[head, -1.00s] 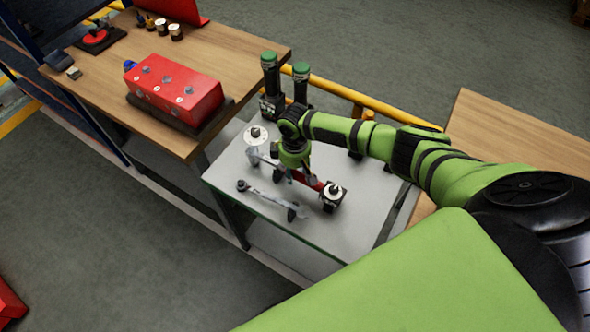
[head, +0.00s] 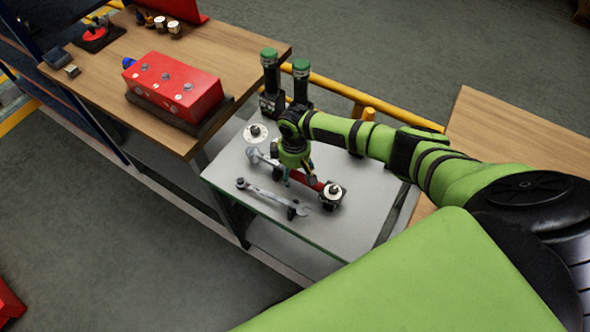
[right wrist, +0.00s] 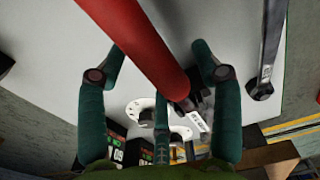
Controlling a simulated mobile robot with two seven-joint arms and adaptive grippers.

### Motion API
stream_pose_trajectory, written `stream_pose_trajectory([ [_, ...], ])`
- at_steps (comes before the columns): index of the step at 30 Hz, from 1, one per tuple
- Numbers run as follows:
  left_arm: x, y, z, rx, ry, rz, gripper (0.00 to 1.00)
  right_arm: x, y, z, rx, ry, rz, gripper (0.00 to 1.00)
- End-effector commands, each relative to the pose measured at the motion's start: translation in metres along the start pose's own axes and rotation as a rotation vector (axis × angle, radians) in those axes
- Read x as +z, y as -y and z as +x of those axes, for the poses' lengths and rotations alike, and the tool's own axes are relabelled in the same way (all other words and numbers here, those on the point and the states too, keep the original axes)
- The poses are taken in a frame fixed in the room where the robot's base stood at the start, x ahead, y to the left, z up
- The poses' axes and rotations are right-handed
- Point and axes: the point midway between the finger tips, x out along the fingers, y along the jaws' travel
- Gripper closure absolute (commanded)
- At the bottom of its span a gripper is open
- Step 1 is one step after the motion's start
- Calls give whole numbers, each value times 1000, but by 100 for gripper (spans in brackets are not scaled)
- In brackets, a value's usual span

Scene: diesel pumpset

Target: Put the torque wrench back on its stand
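The torque wrench (head: 307,180) has a red handle and a grey head end, and lies low over the grey table. In the right wrist view its red handle (right wrist: 140,45) runs between my fingers. My right gripper (head: 290,178) is over the middle of the wrench and hides part of it. In the right wrist view the gripper (right wrist: 158,62) has its fingers spread on both sides of the handle, apart from it. A black support is partly hidden near the grip, and I cannot tell whether the wrench rests on it. My left gripper is not in view.
A grey spanner (head: 270,196) lies on small black supports near the table's (head: 225,178) front edge. A black block with a round metal part (head: 333,194) sits by the handle end. A white flanged disc (head: 256,133) and two green-topped cylinders (head: 300,80) stand behind.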

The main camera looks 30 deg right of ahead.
Motion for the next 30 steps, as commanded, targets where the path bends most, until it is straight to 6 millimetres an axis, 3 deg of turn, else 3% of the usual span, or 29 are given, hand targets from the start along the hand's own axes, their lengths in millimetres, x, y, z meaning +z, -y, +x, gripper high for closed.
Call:
stream_pose_trajectory([
  [8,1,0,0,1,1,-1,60,0,0,-10,-1,0,-1,34],
  [21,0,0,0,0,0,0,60,0,0,-97,1,-2,-2,34],
  [30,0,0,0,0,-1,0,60,0,0,-120,1,0,0,34],
])
